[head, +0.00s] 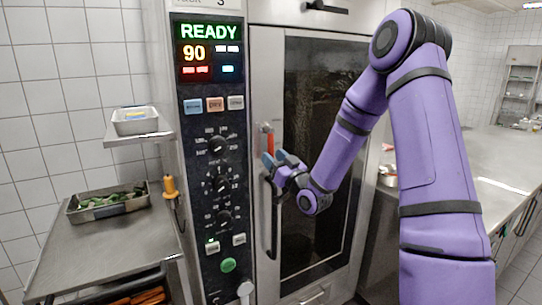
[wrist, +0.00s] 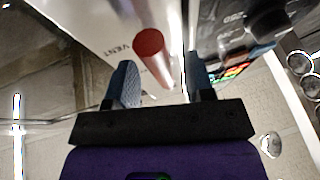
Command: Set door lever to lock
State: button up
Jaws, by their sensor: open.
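The door lever (head: 267,138) is a short red handle on the steel front of the oven door, above a long vertical bar handle. My gripper (head: 275,160) is at the lever's lower end, with its blue fingers open. In the wrist view the red lever (wrist: 152,50) reaches in between the two open fingers of my gripper (wrist: 160,78), nearer the left finger. A gap shows between the lever and the right finger. Whether the left finger touches the lever, I cannot tell. The lever's pivot is not clear.
The oven's control panel (head: 217,190) stands left of the lever, with a lit READY display and several knobs. The vertical bar handle (head: 270,225) runs just below my gripper. A steel counter (head: 120,240) with a tray of greens is at left, another at right.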

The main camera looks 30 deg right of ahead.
jog(key=v, duration=0.9)
jog(key=shift+w+r, duration=0.1)
jog(key=s+a+r+g+h, duration=0.4)
jog(key=a+r+g+h, duration=0.1)
jog(key=r+g, duration=0.35)
jog(key=s+a+r+g, duration=0.1)
jog(key=s+g, duration=0.1)
jog(key=s, duration=0.6)
jog(key=s+a+r+m+g, duration=0.1)
jog(key=s+a+r+g, duration=0.1)
jog(key=s, duration=0.7)
jog(key=s+a+r+m+g, duration=0.1)
jog(key=s+g, duration=0.3)
jog(key=s, duration=0.4)
jog(key=shift+s+a+r, duration=0.25)
jog(key=shift+s+r, duration=0.05)
jog(key=shift+r, duration=0.05)
